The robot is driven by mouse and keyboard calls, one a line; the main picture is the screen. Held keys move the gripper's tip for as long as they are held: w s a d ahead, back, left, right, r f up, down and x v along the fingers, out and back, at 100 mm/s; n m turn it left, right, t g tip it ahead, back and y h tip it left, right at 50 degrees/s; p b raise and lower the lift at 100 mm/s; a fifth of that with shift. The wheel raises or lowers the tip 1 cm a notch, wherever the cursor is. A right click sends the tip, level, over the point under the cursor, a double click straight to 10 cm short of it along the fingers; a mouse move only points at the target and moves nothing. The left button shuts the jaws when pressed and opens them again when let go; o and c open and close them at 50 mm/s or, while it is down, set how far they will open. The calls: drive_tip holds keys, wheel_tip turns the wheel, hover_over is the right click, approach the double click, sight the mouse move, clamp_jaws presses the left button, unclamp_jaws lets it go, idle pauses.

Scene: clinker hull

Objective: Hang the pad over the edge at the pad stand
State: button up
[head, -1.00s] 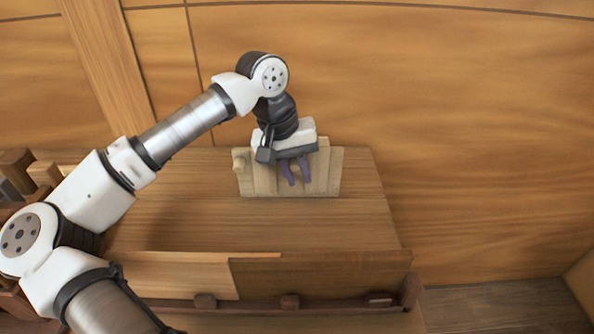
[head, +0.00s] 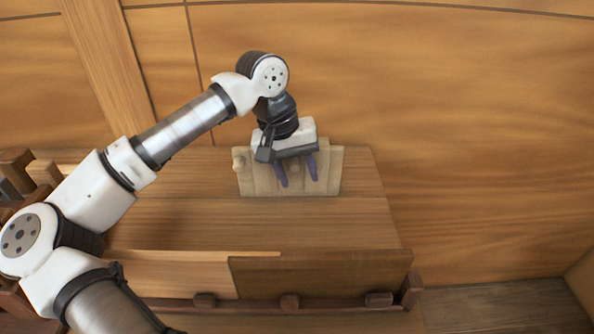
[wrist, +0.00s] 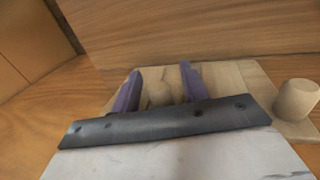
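My gripper (head: 298,182) is open over a pale wooden board (head: 255,182) on the bench, its purple fingers pointing down at the board. In the wrist view the fingers (wrist: 160,69) stand apart on either side of a rounded pale wooden knob (wrist: 160,92). I cannot see clear contact between the fingers and the knob. A second, peg-like knob (head: 238,160) stands at the board's left end; it also shows at the right of the wrist view (wrist: 296,98). I cannot make out a separate pad or name the pad stand with certainty. My gripper hides the board's back middle.
The planked bench (head: 200,215) is clear in front of the board. A darker upright board (head: 320,275) and a rail run along its front edge. The curved planked wall (head: 450,110) rises close behind. Dark wooden blocks (head: 18,165) stand at far left.

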drive_tip(key=b+v, duration=0.1)
drive_tip(key=v, duration=1.3)
drive_tip(key=shift+f, duration=0.15)
